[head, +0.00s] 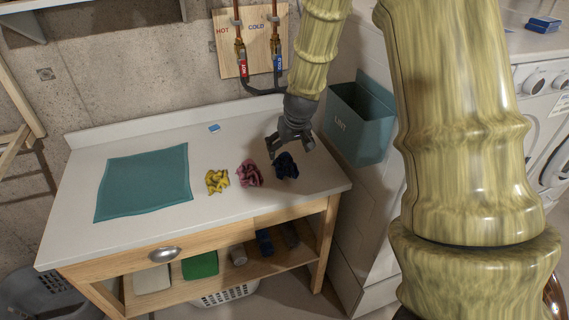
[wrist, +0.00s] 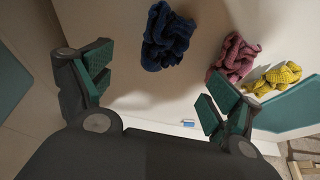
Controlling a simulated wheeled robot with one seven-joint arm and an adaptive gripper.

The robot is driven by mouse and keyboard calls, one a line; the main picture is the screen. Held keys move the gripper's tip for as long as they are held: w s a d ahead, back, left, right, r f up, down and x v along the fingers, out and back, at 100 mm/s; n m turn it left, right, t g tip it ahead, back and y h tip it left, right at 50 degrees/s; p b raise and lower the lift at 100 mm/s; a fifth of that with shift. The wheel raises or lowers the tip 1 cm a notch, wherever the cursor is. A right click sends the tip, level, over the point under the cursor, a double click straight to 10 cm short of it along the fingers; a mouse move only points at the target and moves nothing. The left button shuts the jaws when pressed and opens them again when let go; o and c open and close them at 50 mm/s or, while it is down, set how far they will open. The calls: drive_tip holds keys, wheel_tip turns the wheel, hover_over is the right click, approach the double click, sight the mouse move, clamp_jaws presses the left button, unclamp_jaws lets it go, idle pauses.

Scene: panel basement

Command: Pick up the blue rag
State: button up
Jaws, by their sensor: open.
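The blue rag (head: 286,166) is a dark navy crumpled bundle near the right end of the white counter. In the wrist view the blue rag (wrist: 168,38) lies ahead of my gripper, between the lines of its two fingers. My gripper (head: 290,146) is open and empty, just above and behind the blue rag in the head view. In the wrist view my gripper (wrist: 160,95) shows its green-padded fingers spread wide. I see no contact with the rag.
A pink rag (head: 250,173) lies close left of the blue one, then a yellow rag (head: 217,181). A teal mat (head: 143,182) covers the counter's left. A teal lint bin (head: 361,120) stands beyond the right end. Hot and cold taps (head: 259,62) are on the wall behind.

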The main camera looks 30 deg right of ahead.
sight(284, 160)
drive_tip(key=shift+w+f, duration=0.15)
drive_tip(key=shift+f, duration=0.3)
drive_tip(key=x, duration=0.3)
drive_tip(key=shift+w+a+p, duration=0.15)
drive_tip(key=shift+w+p, duration=0.15)
drive_tip(key=shift+w, duration=0.1)
drive_tip(key=shift+s, duration=0.25)
drive_tip(key=shift+a+p+x, duration=0.15)
drive_tip(key=shift+p+x, duration=0.35)
drive_tip(key=shift+x, duration=0.8)
drive_tip(key=shift+a+p+x, duration=0.1)
drive_tip(key=shift+p+x, duration=0.4)
drive_tip(key=shift+x, duration=0.8)
drive_tip(key=shift+s+d, duration=0.1)
drive_tip(key=shift+d, duration=0.1)
drive_tip(key=c, duration=1)
